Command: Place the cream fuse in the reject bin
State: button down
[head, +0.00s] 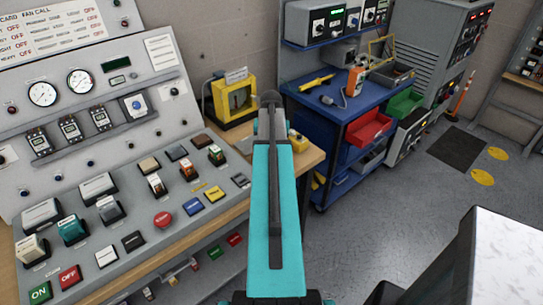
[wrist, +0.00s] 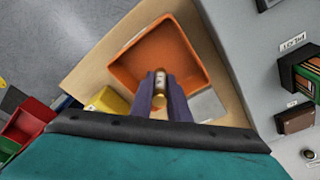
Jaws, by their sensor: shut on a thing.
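In the wrist view my gripper (wrist: 160,88) is shut on the cream fuse (wrist: 160,80), a small pale cylinder with brass-coloured ends. The fingers grip it from both sides, and it points along the view. Beyond it lies an open orange bin (wrist: 140,58), likely the reject bin, though no label is readable. The fuse appears over the bin's near part in the picture; its height above the floor of the bin is unclear. The bin looks empty where visible. In the head view my arm hides the gripper, fuse and bin.
The bin stands on a wooden ledge (wrist: 85,72) beside the grey control panel (head: 130,150). A yellow box (wrist: 108,102) and a grey plate (wrist: 208,105) sit close to the bin. A yellow frame device (head: 233,100) and a blue cart (head: 350,125) stand behind.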

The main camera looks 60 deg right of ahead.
jog(key=shift+f+p, duration=0.35)
jog(key=shift+f, duration=1.15)
jog(key=shift+f, duration=0.2)
jog(key=c, duration=1.7)
grip_release()
jog(key=shift+r, duration=0.3)
jog(key=r+b, duration=0.1)
jog(key=r, duration=0.3)
jog(key=a+r, duration=0.1)
jog(key=r, duration=0.2)
jog(key=r+b, duration=0.1)
jog(key=r, duration=0.3)
jog(key=shift+s+a+r+b, duration=0.3)
jog(key=shift+s+r, duration=0.05)
jog(key=shift+s, duration=0.05)
